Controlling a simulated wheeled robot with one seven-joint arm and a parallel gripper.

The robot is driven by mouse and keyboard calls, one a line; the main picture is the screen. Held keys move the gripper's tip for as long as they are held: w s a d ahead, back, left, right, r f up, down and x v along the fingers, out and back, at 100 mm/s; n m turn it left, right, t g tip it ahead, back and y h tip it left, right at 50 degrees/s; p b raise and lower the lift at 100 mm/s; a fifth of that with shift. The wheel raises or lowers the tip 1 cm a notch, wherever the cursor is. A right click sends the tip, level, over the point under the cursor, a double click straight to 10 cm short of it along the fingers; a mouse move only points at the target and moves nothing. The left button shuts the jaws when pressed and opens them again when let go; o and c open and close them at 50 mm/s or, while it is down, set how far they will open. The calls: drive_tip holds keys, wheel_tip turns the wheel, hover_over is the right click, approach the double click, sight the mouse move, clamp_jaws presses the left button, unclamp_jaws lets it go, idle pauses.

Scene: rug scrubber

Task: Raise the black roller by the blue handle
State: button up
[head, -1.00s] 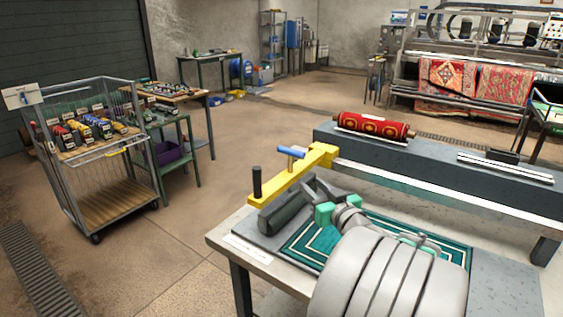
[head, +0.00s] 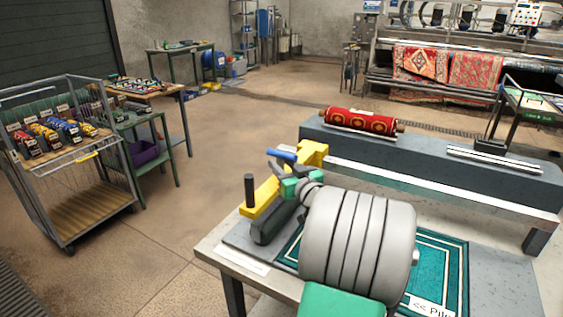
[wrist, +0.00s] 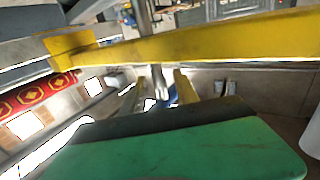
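The blue handle (head: 281,155) sticks out from the far part of the yellow arm (head: 264,195) in the head view. The black roller (head: 265,231) lies low under the yellow arm, at the left edge of the teal rug (head: 441,262); my arm hides part of it. In the wrist view the yellow arm (wrist: 200,43) crosses just beyond a large green and dark part of my gripper. The handle's hold is not clear there.
A black upright grip (head: 250,190) stands at the near end of the yellow arm. A grey bench (head: 440,178) with a rolled red rug (head: 361,121) stands behind the worktable (head: 215,250). A wire cart (head: 70,195) is at the left; floor lies free between.

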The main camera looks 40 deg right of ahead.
drive_tip(key=shift+w, duration=0.15)
clamp_jaws()
idle(1.4)
